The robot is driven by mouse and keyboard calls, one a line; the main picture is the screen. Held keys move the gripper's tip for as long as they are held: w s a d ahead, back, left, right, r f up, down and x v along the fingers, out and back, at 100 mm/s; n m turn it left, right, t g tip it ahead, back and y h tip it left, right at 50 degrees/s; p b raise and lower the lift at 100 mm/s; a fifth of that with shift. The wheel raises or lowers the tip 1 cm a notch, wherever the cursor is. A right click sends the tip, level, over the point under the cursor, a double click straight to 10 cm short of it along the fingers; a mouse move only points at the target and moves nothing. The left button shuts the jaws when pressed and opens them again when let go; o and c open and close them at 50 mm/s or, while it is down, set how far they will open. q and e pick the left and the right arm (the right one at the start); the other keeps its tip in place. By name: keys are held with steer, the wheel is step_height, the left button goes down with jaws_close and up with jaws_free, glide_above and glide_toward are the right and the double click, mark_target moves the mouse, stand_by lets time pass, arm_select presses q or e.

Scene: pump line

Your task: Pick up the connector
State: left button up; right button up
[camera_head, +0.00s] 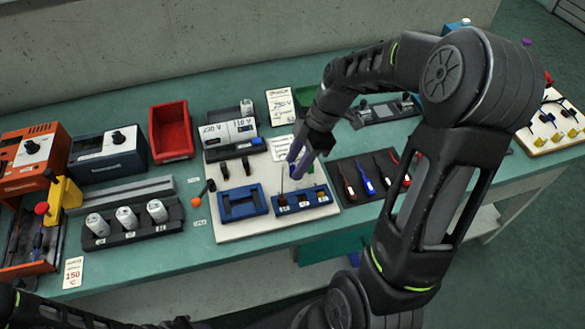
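My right gripper (299,164), with purple fingers pointing down, hangs over the white board (232,229) at the middle of the bench. Whether its fingers are apart or hold something is unclear at this size. Just below and in front of it is a blue rack (303,208) with several labelled slots holding small pieces. A thin upright pin (283,181) rises near the rack. Two small dark upright pieces, one at left (224,171) and one at right (246,166), stand on the board. I cannot tell which piece is the connector. My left gripper does not show clearly.
A blue frame (241,204) sits left of the rack. A dark mat with screwdrivers (348,181) lies right of it. A red bin (171,131), a meter box (228,131) and a black tray of white cylinders (127,235) stand around. My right arm covers the bench's right part.

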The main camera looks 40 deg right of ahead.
steer(key=shift+a+f, duration=0.25)
steer(key=shift+f, duration=0.35)
steer(key=shift+c, duration=0.3)
jaws_close()
